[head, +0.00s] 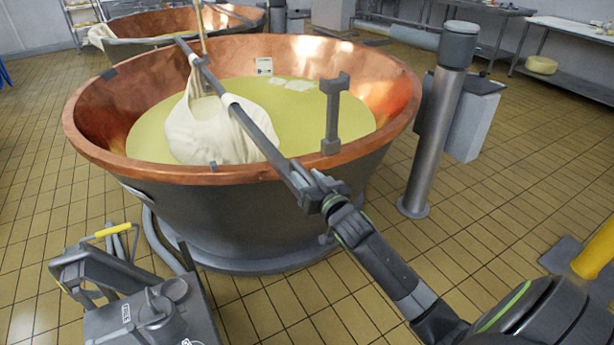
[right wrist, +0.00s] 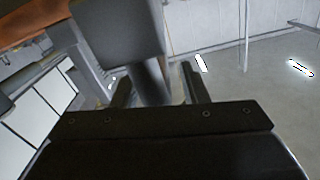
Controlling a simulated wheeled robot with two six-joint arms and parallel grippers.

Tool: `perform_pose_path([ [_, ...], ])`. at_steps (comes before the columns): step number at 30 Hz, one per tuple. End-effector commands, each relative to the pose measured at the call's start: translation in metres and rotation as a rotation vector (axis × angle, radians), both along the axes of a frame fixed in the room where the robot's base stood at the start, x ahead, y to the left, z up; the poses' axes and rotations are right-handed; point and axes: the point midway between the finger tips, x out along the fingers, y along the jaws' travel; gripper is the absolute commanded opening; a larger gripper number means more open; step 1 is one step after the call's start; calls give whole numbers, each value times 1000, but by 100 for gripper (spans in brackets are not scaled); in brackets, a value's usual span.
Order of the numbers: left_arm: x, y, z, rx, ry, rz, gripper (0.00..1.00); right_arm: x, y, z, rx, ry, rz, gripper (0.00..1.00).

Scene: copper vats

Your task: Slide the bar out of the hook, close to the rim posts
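The long grey bar (head: 258,136) slants across the large copper vat (head: 395,92), its near end past the front rim. A white cloth bag (head: 205,130) hangs from it, wrapped round it in two places, low over the yellow liquid. A pale rope-like line rises from the bar's far part out of the picture; I cannot make out the hook clearly. A rim post (head: 333,115) with a forked top stands at the front right rim, apart from the bar. My right gripper (head: 322,197) is at the bar's near end, its fingers (right wrist: 157,88) on both sides of it. My left gripper is not in view.
A second copper vat (head: 150,22) stands behind. A steel column (head: 440,130) with a grey box stands right of the vat. A grey machine with a yellow handle (head: 113,230) is at the lower left.

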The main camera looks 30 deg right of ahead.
Motion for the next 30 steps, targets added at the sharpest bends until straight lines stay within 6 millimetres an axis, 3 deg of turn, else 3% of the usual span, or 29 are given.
perform_pose_path([
  [11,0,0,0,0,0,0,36,6,0,0,0,0,0,40],
  [21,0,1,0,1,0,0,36,6,0,0,1,0,1,0],
  [30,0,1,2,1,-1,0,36,6,-4,0,0,1,0,0],
])
